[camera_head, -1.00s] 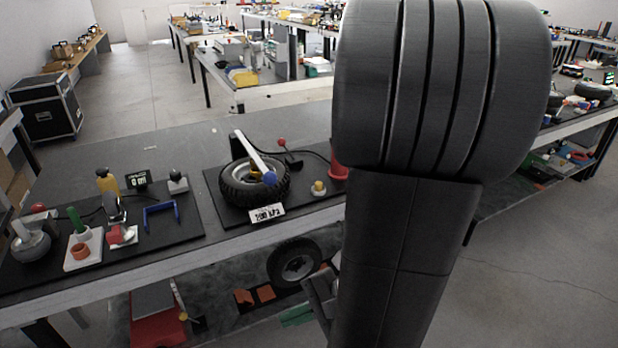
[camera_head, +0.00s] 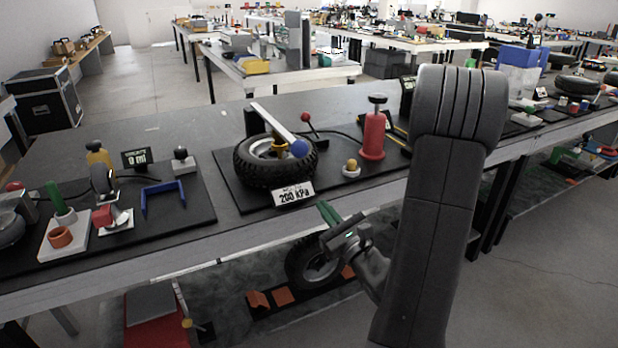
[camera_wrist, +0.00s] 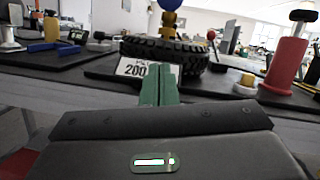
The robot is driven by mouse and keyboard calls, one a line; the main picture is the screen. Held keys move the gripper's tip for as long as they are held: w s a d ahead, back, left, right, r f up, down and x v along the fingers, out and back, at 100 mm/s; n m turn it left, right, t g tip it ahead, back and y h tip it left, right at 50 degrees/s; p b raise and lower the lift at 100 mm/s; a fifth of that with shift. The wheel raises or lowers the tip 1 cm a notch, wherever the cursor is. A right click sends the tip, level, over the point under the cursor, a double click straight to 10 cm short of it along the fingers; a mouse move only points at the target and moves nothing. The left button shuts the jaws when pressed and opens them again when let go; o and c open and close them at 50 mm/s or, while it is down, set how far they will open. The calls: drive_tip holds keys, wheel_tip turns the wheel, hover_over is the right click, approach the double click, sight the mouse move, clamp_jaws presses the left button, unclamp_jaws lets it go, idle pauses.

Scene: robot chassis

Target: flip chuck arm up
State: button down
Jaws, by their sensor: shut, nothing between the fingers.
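The chuck arm appears to be the white bar (camera_head: 274,123) with a blue ball at its near end (camera_head: 299,149). It slants over a black tyre (camera_head: 258,169) lying flat on a black mat, with a yellow piece beneath. In the wrist view the blue ball (camera_wrist: 169,4) is at the top edge, above the tyre (camera_wrist: 190,56). My gripper (camera_head: 326,213) has green fingers, closed together and empty. It is in front of the table's front edge, lower than the tyre and apart from it. In the wrist view the fingers (camera_wrist: 159,84) point toward the "200 kPa" sign.
The sign (camera_head: 293,194) stands in front of the tyre. A yellow knob (camera_head: 351,168), a red cylinder (camera_head: 373,136) and a red-ball lever (camera_head: 306,118) are right of it. A blue bracket (camera_head: 163,198) is on the left mat. Another tyre (camera_head: 309,266) is on the lower shelf.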

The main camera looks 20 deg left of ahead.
drive_tip(key=shift+w+d+f+m+t, duration=0.1)
drive_tip(key=shift+w+f+m+t, duration=0.05)
drive_tip(key=shift+w+m+t, duration=0.2)
drive_tip(key=shift+w+d+f+m+t, duration=0.15)
drive_tip(key=shift+w+m, duration=0.1)
drive_tip(key=shift+w, duration=0.2)
drive_tip(key=shift+a, duration=0.1)
drive_tip(key=x, duration=0.9)
drive_tip(key=shift+w+a, duration=0.15)
drive_tip(key=shift+a, duration=0.05)
drive_tip(key=shift+a+r+p, duration=0.15)
drive_tip(key=shift+r+p, duration=0.1)
drive_tip(key=shift+r, duration=0.75)
drive_tip(key=shift+a+r+p, duration=0.2)
drive_tip(key=shift+r+p, duration=0.05)
drive_tip(key=shift+r, duration=0.7)
drive_tip(key=shift+r, duration=0.1)
